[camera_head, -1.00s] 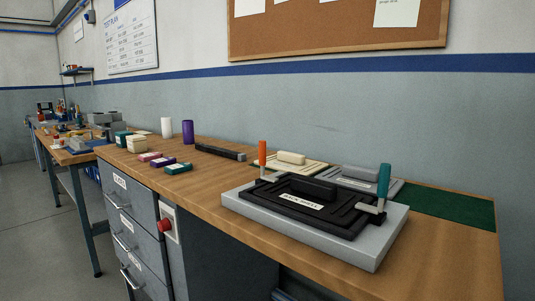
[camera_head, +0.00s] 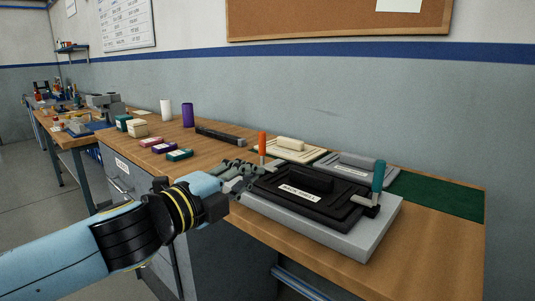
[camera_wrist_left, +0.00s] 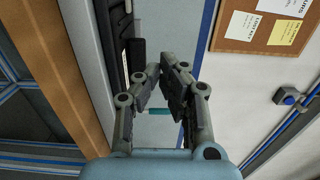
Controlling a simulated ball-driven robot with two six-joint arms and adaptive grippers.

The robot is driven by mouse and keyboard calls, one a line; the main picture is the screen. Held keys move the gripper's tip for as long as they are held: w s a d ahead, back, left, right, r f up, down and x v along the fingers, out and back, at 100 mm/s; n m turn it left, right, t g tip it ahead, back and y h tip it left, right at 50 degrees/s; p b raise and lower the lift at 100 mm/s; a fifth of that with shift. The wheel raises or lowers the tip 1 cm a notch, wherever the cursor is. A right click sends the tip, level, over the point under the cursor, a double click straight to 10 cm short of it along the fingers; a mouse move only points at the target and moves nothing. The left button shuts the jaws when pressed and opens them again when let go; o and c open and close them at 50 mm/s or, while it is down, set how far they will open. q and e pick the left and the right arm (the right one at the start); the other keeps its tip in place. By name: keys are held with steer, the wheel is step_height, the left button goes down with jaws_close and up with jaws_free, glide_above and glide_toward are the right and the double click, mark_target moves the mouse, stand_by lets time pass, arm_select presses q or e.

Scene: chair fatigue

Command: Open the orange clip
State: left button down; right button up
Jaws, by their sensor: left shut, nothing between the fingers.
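The orange clip (camera_head: 262,143) stands as an upright orange handle at the back left of the black plate (camera_head: 285,199), which sits on a grey base (camera_head: 366,238). My left gripper (camera_head: 238,170) is shut and empty, just left of the orange clip. In the head view I cannot tell whether its fingers touch the clip, and its low part is hidden. In the left wrist view the gripper fingers (camera_wrist_left: 168,76) converge beside the black plate edge (camera_wrist_left: 138,52); no orange shows there. My right gripper is not in view.
A teal clip (camera_head: 378,176) stands upright at the plate's right side. Cream (camera_head: 291,145) and grey (camera_head: 350,162) plates lie behind. A dark bar (camera_head: 221,135), small boxes (camera_head: 179,155) and two cylinders (camera_head: 187,114) stand farther left. A green mat (camera_head: 440,194) lies at right.

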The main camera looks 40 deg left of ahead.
arm_select(q)
steer(key=shift+w+r+p, duration=0.1)
steer(key=shift+w+p, duration=0.35)
steer(key=shift+w, duration=0.1)
steer(key=w+p, duration=0.3)
steer(key=w, duration=0.3)
steer(key=shift+d+r+p, duration=0.1)
steer(key=shift+r+p, duration=0.05)
steer(key=shift+p, duration=0.2)
steer(key=shift+w+f, duration=0.15)
steer(key=shift+w, duration=0.5)
steer(key=shift+w+f, duration=0.15)
steer(key=shift+w, duration=0.45)
steer(key=a, duration=0.1)
steer(key=w+a, duration=0.1)
steer(key=a, duration=0.1)
steer(key=shift+w, duration=0.15)
steer(key=shift+w+a, duration=0.1)
steer(key=shift+a, duration=0.3)
